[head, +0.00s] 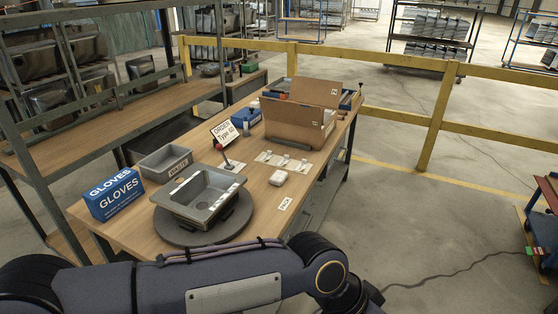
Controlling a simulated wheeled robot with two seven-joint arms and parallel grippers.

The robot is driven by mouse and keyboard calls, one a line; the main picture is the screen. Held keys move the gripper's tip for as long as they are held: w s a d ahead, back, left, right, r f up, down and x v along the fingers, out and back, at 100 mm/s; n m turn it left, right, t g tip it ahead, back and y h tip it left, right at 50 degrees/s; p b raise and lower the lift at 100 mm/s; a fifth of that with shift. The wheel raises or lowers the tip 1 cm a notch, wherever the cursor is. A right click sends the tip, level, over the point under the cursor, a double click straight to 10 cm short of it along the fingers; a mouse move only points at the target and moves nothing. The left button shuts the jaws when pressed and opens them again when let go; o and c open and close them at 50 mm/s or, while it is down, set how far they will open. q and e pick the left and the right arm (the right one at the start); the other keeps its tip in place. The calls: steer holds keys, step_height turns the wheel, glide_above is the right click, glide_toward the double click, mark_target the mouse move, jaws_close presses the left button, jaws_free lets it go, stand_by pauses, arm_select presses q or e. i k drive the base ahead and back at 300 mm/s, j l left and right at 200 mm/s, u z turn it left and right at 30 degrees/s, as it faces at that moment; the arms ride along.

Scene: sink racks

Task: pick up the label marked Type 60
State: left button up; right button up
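A small white order sign (224,133) reading "Type 60" stands on the wooden table (120,222). A row of small white labels (283,162) lies flat in front of the cardboard box; their print is too small to read. Another small white label (286,204) lies near the table's right edge, its print unclear. A grey sink (204,194) sits on a dark round turntable (180,233). One of my arms crosses the bottom of the head view in front of the table. Neither of my grippers shows.
A blue gloves box (115,194) and a grey bin (165,162) stand at the table's left. A cardboard box (295,122) stands at the back. A small white object (278,178) lies near the labels.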

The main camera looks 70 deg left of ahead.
mark_target(282, 163)
steer(key=i+j+u, duration=0.1)
steer(key=i+u, duration=0.7)
steer(key=i+l+u, duration=0.15)
steer(key=i+u, duration=0.5)
steer(key=u, duration=0.15)
steer(key=i+u, duration=0.25)
steer(key=u, duration=0.15)
steer(key=i+l+u, duration=0.1)
steer(key=u, duration=0.3)
steer(key=i+l+u, duration=0.2)
steer(key=i+u, duration=0.35)
steer(key=u, duration=0.3)
steer(key=i+u, duration=0.2)
steer(key=u, duration=0.25)
steer(key=i+l+u, duration=0.1)
steer(key=u, duration=0.35)
steer(key=i+l+u, duration=0.15)
steer(key=u, duration=0.3)
